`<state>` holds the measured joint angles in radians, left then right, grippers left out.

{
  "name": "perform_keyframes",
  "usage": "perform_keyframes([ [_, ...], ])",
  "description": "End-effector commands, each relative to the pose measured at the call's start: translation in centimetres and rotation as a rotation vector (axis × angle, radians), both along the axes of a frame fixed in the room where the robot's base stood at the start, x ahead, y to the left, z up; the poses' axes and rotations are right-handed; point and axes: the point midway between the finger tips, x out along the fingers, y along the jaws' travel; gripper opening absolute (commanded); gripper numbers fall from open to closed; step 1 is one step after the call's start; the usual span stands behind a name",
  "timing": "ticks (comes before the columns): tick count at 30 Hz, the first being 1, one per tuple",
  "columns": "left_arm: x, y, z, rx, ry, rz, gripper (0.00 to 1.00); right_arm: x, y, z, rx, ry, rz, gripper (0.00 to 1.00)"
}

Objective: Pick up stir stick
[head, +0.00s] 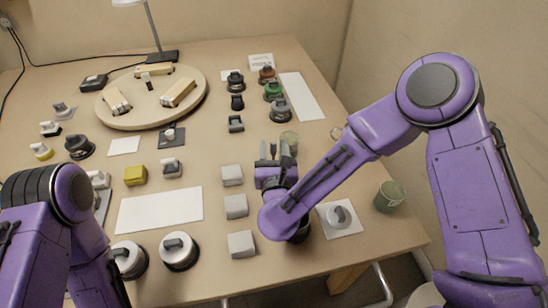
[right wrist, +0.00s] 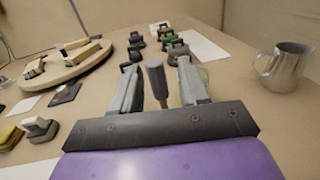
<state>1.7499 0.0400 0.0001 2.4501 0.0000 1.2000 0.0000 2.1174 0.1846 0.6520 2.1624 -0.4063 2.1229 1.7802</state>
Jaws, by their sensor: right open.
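A thin upright stick with a thicker grey-brown end, likely the stir stick (right wrist: 156,79), shows between the fingers of my right gripper (right wrist: 158,67) in the right wrist view. Gaps show on both sides of it, so the fingers are open around or just short of it; the depth is hard to tell. In the head view my right gripper (head: 274,152) is low over the right-centre of the table, pointing away from me, and the stick is small and dark there. My left arm is at the lower left; its gripper is out of the picture.
A greenish glass (head: 290,138) stands just beyond the right fingers. A metal jug (right wrist: 285,70) stands to the right, mostly behind my arm in the head view. Grey blocks (head: 236,206) lie left of the gripper. A green cup (head: 389,196) stands near the right edge.

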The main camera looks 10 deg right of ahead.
Motion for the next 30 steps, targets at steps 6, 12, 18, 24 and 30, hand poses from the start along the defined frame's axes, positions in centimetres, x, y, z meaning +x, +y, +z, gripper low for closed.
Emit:
perform_keyframes([
  [6, 0.0, 0.0, 0.0, 0.0, 0.0, 0.0, 0.43, 0.0, 0.1, -0.1, 0.0, 0.0, 0.001, 0.34],
  [12, 0.0, 0.0, -0.1, 0.0, 0.0, 0.0, 0.43, 0.0, 0.1, -0.1, 0.0, 0.0, 0.001, 0.0],
  [18, 0.0, 0.0, -0.1, 0.0, 0.0, 0.0, 0.43, 0.0, 0.1, 0.0, 0.0, 0.0, 0.001, 0.0],
  [24, 0.0, 0.0, -0.1, 0.0, 0.0, 0.0, 0.43, 0.1, 0.0, 2.1, 0.004, -0.003, 0.0, 0.0],
  [30, 0.0, 0.0, -0.1, 0.0, 0.0, 0.0, 0.43, 0.1, 0.0, 7.0, 0.004, -0.004, 0.0, 0.0],
])
